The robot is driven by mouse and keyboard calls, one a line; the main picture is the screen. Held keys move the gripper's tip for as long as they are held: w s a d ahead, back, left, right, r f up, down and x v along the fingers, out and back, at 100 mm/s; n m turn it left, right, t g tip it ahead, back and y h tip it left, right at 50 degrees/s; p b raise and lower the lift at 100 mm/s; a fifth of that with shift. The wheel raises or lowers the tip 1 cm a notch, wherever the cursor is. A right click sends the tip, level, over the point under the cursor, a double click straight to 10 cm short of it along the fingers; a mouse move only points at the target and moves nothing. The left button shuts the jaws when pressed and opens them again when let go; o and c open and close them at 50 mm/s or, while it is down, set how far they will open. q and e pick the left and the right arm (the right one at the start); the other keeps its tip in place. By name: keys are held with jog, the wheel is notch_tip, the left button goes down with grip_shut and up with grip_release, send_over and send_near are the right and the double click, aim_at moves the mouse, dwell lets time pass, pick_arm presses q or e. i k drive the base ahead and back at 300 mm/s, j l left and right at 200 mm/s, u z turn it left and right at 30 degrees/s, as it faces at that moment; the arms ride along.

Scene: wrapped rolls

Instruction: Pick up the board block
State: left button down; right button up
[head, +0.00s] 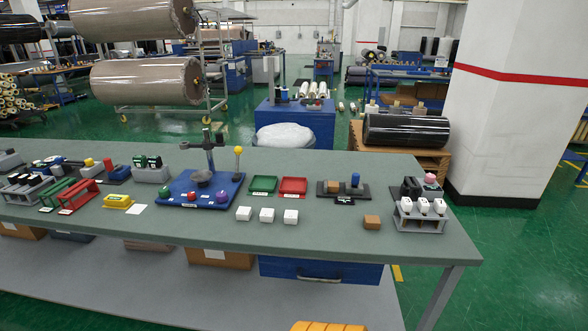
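A dark board (358,198) lies on the grey-green table, right of the red tray. A small brown block (332,187) and a blue piece (354,180) sit on it. Another brown block (371,222) lies on bare tabletop, in front and to the right of the board. I cannot tell from the picture alone which brown block is called the board block. Neither of my grippers is in view.
The table (330,236) also holds green (263,185) and red (293,186) trays, several white cubes (266,216), a blue base with a stand (185,190), and a grey rack with white-topped items (420,223). Tabletop around the loose brown block is clear.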

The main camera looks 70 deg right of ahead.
aim_at(333, 186)
jog(key=j+z, duration=0.1)
jog(key=z, duration=2.6)
